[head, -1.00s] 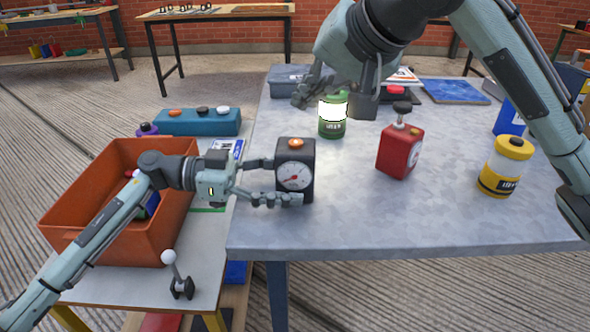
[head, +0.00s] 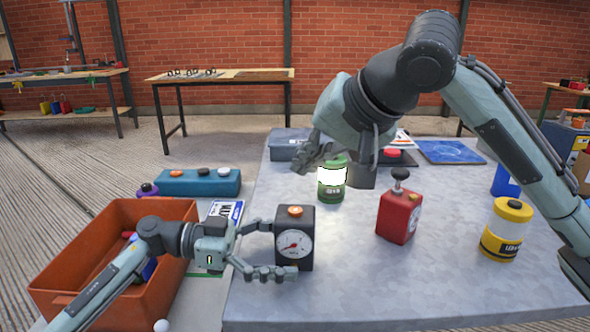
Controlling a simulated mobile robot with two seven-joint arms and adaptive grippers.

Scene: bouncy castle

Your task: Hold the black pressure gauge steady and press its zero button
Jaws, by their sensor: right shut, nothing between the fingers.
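My right gripper (head: 308,164) is shut and empty, above and behind the gauge, overlapping the view of the green can (head: 331,184).
A red canister (head: 397,216) and a yellow-lidded jar (head: 505,233) stand right of the gauge. An orange crate (head: 70,277) and a teal box with buttons (head: 200,184) are at left. The grey table (head: 345,283) is clear between gauge and canister.

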